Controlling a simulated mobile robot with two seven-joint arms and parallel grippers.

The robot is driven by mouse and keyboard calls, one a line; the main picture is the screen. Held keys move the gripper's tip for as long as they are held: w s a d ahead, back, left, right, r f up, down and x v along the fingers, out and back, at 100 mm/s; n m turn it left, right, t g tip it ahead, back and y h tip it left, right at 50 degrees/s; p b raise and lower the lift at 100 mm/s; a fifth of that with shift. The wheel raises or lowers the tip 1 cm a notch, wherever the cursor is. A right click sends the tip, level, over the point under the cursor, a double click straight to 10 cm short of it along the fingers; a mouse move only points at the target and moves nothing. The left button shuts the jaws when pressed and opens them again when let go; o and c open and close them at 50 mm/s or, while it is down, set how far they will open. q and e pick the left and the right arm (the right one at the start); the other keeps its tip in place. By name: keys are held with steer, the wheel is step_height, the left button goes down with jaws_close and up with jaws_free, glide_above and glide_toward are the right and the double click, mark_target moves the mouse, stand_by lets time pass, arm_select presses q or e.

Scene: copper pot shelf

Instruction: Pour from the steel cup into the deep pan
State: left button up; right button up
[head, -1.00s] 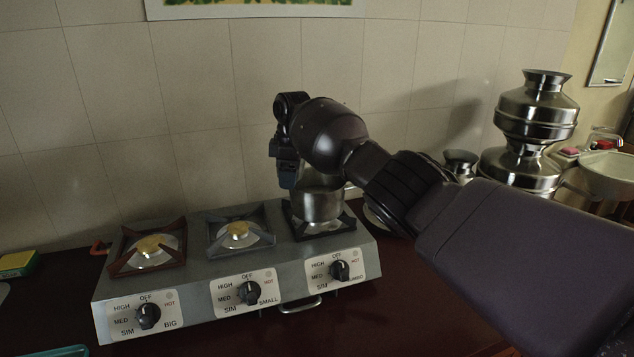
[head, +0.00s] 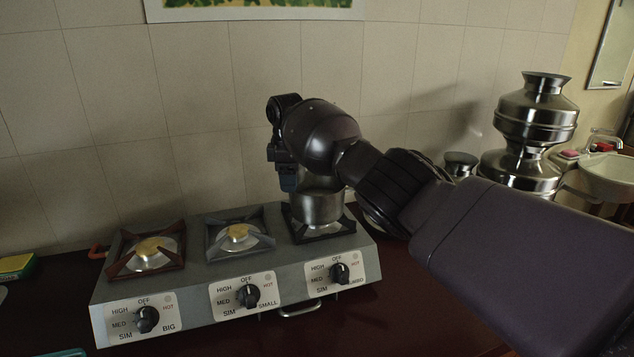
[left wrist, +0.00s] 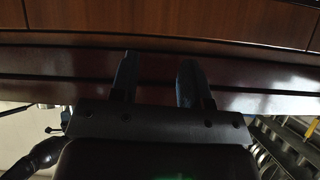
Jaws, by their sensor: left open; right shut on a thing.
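A round steel vessel, which I take to be the deep pan (head: 318,208), stands on the right burner of the stove. My right gripper (head: 288,178) is just above and behind its left rim, pointing down. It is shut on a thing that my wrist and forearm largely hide. This may be the steel cup, but I cannot make out its outline or its tilt. Whether anything is flowing cannot be seen. My left gripper (left wrist: 157,82) shows only in the left wrist view. Its two fingers are apart with nothing between them, in front of a dark red-brown surface.
The grey stove (head: 235,270) has two bare burners on the left. Stacked steel pots (head: 535,115) and a small steel pot (head: 461,163) stand behind my right arm. A sink (head: 607,175) is at far right. A yellow-green sponge (head: 15,265) lies at far left.

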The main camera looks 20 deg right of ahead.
steer(key=shift+r, duration=0.1)
steer(key=shift+r+p, duration=0.45)
steer(key=shift+r, duration=1.05)
steer(key=shift+f, duration=0.1)
